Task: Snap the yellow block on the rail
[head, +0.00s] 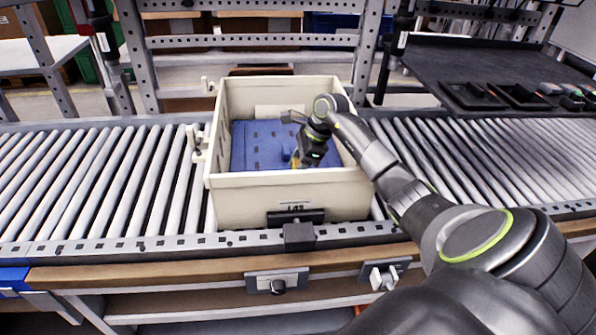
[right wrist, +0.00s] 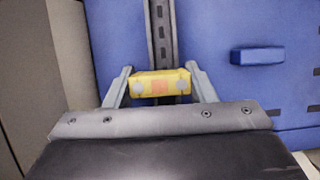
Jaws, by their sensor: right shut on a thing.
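The yellow block (right wrist: 160,86) sits between the two fingers of my right gripper (right wrist: 159,76), which is shut on it. It has an orange patch and pale round spots on its face. The grey slotted rail (right wrist: 161,32) runs up the blue panel (right wrist: 222,30) behind the block. The block overlaps the rail's lower visible part in the right wrist view; I cannot tell whether they touch. In the head view my right gripper (head: 296,160) reaches down into the cream crate (head: 290,196), hiding the rail. My left gripper is not in view.
A blue block (right wrist: 257,55) stands out from the panel to the right of the rail. The crate's walls surround my right gripper. The crate rests on a roller conveyor (head: 90,180), which is clear on the left. A dark tray table (head: 460,65) stands at the back right.

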